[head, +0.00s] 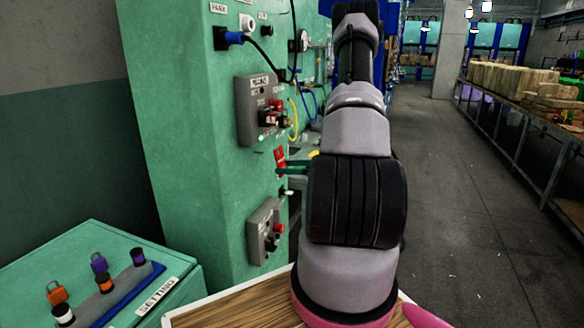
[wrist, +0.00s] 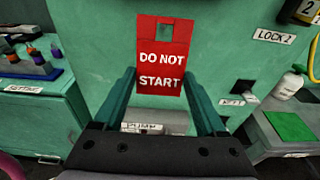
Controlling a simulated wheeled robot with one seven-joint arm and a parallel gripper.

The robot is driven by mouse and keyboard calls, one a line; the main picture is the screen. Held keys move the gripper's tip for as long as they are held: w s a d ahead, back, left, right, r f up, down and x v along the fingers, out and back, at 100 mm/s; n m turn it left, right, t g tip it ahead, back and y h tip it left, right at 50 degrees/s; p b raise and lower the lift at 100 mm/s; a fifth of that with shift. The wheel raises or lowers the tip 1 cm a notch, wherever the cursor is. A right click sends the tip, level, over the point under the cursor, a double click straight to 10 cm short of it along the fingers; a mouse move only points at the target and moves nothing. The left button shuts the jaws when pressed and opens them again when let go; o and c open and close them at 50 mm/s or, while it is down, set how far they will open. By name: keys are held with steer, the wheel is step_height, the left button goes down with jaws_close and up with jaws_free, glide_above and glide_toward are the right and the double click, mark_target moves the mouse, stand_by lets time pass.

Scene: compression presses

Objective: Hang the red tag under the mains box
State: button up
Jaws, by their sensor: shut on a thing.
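The red tag (wrist: 163,57) reads DO NOT START and has a slot near its top. It stands upright in the wrist view between the green fingers of my gripper (wrist: 160,82), which is shut on it. In the head view the tag (head: 279,157) shows edge-on, small, just below and right of the grey mains box (head: 246,112). My gripper (head: 292,168) reaches it from the right there. The box carries red and black parts and a label. Whether the tag touches the green panel or any hook I cannot tell.
A second grey box (head: 262,232) with a red knob sits lower on the green cabinet (head: 180,130). Yellow and blue cables hang near the mains box. A green bench (head: 90,255) with padlocks stands lower left. The aisle floor (head: 470,220) at right is clear.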

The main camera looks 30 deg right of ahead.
steer(key=shift+x, duration=3.65)
steer(key=shift+f, duration=0.25)
steer(key=o, duration=0.9)
